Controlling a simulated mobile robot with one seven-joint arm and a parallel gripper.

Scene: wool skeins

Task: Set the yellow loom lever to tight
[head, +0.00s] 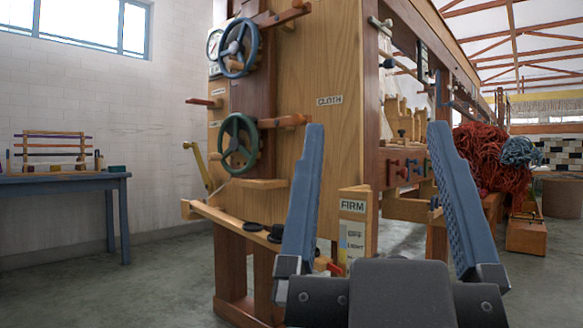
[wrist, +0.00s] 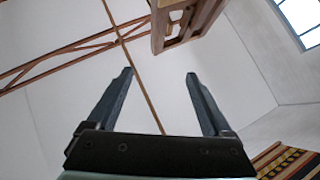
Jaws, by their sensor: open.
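A mustard-yellow lever (head: 202,168) stands slanted at the left end of the wooden loom (head: 335,90), above a sloping ledge. I cannot tell which setting it is at. A wooden block with a FIRM label (head: 353,206) and a scale plate (head: 351,240) reading OFF and LIGHT stands at the loom's near corner; its lower part is hidden by my gripper. I read no "tight" label. My gripper (head: 376,128) is open and empty, fingers pointing up in front of the loom. In the wrist view, my gripper (wrist: 160,73) has only ceiling and walls between its fingers.
A blue handwheel (head: 240,48) and a green handwheel (head: 238,143) stick out from the loom's end. A blue table (head: 65,182) stands against the left wall. Red wool (head: 489,158) is heaped at the right. The floor (head: 160,270) between table and loom is clear.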

